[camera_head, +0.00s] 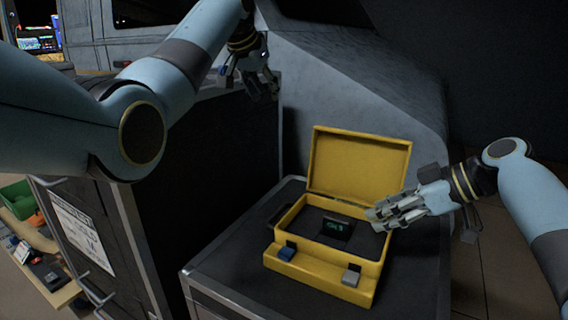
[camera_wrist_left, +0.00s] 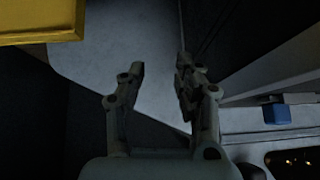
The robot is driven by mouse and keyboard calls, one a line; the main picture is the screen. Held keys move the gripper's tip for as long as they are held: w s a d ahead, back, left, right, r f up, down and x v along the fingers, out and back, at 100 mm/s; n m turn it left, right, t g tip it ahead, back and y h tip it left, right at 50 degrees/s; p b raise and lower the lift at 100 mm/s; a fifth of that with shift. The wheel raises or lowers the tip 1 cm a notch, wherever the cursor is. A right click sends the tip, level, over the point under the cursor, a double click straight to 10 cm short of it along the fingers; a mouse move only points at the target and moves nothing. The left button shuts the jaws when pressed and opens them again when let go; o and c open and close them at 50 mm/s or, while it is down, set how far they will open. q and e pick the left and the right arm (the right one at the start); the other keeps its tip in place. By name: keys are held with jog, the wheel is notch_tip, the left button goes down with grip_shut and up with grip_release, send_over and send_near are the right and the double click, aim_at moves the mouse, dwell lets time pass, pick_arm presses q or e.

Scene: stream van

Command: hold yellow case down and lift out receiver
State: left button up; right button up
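The yellow case (camera_head: 325,282) stands open on a dark cabinet top, its lid (camera_head: 357,165) raised at the back.
The dark cabinet top (camera_head: 222,262) is bare to the left of the case. A tall dark cabinet (camera_head: 215,160) stands at left. A green bin (camera_head: 17,198) is far left.

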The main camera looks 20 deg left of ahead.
pick_arm(q)
jog(key=s+d+f+g, duration=0.4)
jog(key=s+d+f, duration=0.15)
jog(key=f, duration=0.25)
jog(key=g+y, duration=0.1)
jog(key=g, duration=0.2)
send_over(284, 217)
notch_tip(284, 217, down, 5)
notch_tip(284, 217, down, 11)
jog(key=shift+r, duration=0.1)
jog(key=shift+c, duration=0.2)
grip_shut()
